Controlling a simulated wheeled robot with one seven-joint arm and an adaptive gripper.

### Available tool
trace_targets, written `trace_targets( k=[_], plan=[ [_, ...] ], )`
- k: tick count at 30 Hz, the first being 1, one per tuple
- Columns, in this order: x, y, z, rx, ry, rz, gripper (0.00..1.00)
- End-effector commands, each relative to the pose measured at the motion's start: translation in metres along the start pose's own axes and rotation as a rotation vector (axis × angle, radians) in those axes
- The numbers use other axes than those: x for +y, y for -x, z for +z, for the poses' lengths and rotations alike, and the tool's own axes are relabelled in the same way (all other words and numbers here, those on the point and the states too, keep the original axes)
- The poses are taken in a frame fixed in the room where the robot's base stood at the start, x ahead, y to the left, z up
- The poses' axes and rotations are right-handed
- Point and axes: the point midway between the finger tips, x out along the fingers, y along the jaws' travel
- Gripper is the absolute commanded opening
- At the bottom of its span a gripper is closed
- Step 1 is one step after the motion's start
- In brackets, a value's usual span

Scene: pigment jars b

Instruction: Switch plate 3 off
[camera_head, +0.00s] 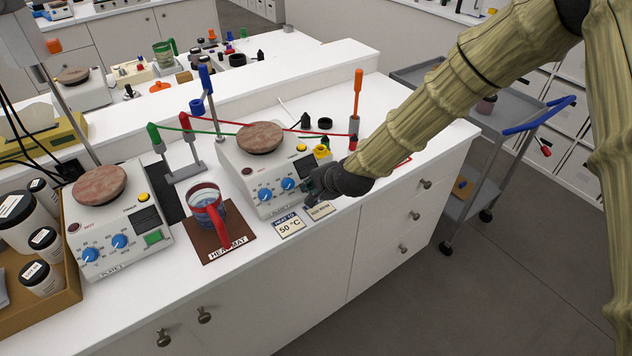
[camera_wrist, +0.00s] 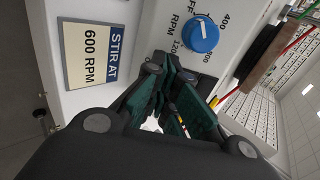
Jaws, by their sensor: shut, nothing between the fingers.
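A white hot plate (camera_head: 237,170) with a round reddish-brown top and two blue knobs stands at the centre of the bench. Its front label is too small to read fully. My gripper (camera_head: 313,184) is shut and empty at its front right corner, hiding that part of the panel, so I see no switch there. In the wrist view, my dark green fingers (camera_wrist: 176,98) are together close to the panel, below a blue RPM knob (camera_wrist: 198,36). A second hot plate (camera_head: 115,225) stands at the left; its green switch (camera_head: 153,238) is visible.
A card reading 50 °C (camera_head: 289,226) and a "STIR AT 600 RPM" card (camera_wrist: 90,54) lie at the front edge. A mug (camera_head: 206,210) stands on a brown heat mat (camera_head: 228,247). Coloured leads and posts are behind. A cart (camera_head: 465,175) stands right.

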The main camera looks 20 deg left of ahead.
Motion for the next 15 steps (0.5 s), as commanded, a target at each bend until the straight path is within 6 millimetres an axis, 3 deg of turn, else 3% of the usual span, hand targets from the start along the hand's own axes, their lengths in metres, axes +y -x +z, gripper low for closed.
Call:
trace_targets(
  k=[15],
  plan=[
    [-0.001,0.030,0.000,0.000,-0.002,0.001,0.00]
  ],
)
